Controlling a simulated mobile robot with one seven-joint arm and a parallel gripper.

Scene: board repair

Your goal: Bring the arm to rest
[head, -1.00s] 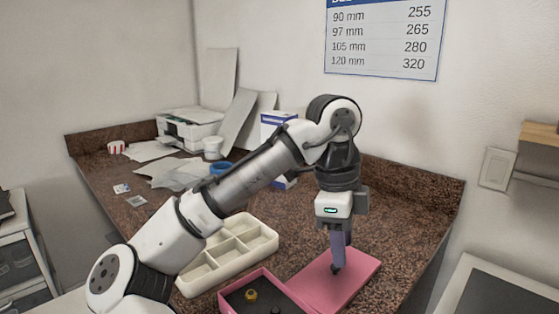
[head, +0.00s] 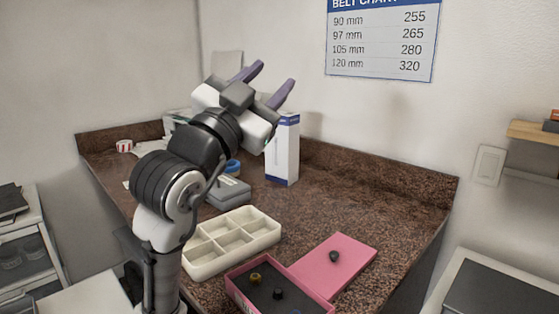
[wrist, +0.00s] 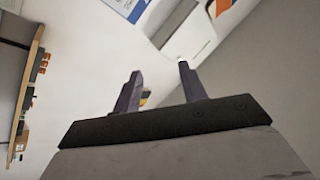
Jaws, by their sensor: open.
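My arm is folded up at the left of the counter in the head view. My gripper (head: 270,82) is raised above the counter, with its two purple fingers spread apart and pointing up and to the right. Nothing is between the fingers. The wrist view also shows my gripper (wrist: 158,82), open and empty, with wall and ceiling-like surfaces beyond it.
A pink box (head: 235,291) holds small dark and yellowish parts. Its pink lid (head: 352,262) lies beside it with a dark knob on it. A cream divided tray (head: 262,243), a grey device (head: 232,194) and a white-blue carton (head: 284,158) stand nearby. The right counter is clear.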

